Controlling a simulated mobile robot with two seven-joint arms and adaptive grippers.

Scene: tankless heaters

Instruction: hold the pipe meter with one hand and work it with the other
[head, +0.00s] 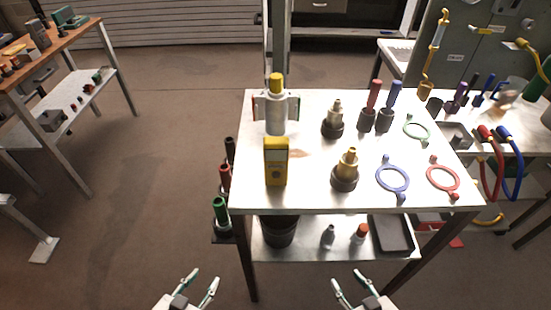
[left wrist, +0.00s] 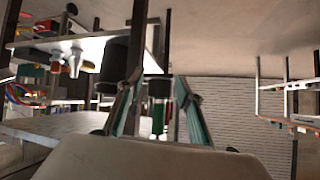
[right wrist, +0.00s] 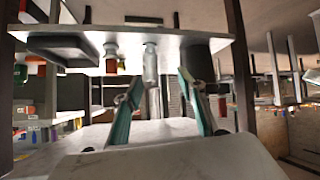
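A yellow box-shaped meter with a small dark display (head: 276,160) stands upright at the front left of the white table; it seems to be the pipe meter. Behind it stands a white cylindrical fitting with a yellow cap and side plates (head: 275,110). My left gripper (head: 205,277) is open and empty, low in front of the table and left of it. My right gripper (head: 346,277) is open and empty, low in front of the table's lower shelf. Both are well apart from the meter. The wrist views do not clearly show the meter.
The white table (head: 310,200) also holds brass fittings on dark bases (head: 345,172), red and blue handled tools (head: 387,106), and green, blue and red rings (head: 392,177). Holders with tools (head: 221,215) hang on its left edge. Its lower shelf holds a black bin (head: 279,232).

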